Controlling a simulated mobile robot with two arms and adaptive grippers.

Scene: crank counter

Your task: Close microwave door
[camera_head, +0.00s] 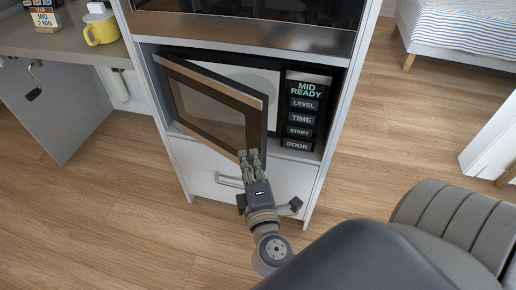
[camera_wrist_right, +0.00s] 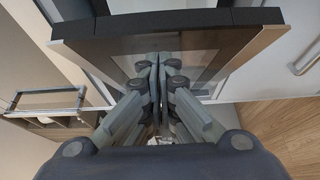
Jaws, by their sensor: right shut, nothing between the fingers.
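The microwave door (camera_head: 209,103) stands partly open, swung out from its left side, with a dark frame and a brown window. The microwave's control panel (camera_head: 304,110) is at the right of the opening and reads "MID READY". My right gripper (camera_head: 249,155) is shut and empty, its fingertips at the lower right part of the door's outer face. In the right wrist view the door (camera_wrist_right: 95,45) fills the upper part, close in front of the shut fingers (camera_wrist_right: 155,65). I cannot tell whether they touch it. My left gripper is not in view.
The microwave sits in a white cabinet (camera_head: 168,120), with a drawer and handle (camera_head: 229,181) below. A counter (camera_head: 45,38) with a yellow mug (camera_head: 102,29) and a crank (camera_head: 34,82) is at the left. A grey chair (camera_head: 440,225) stands at lower right. Wooden floor is clear between.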

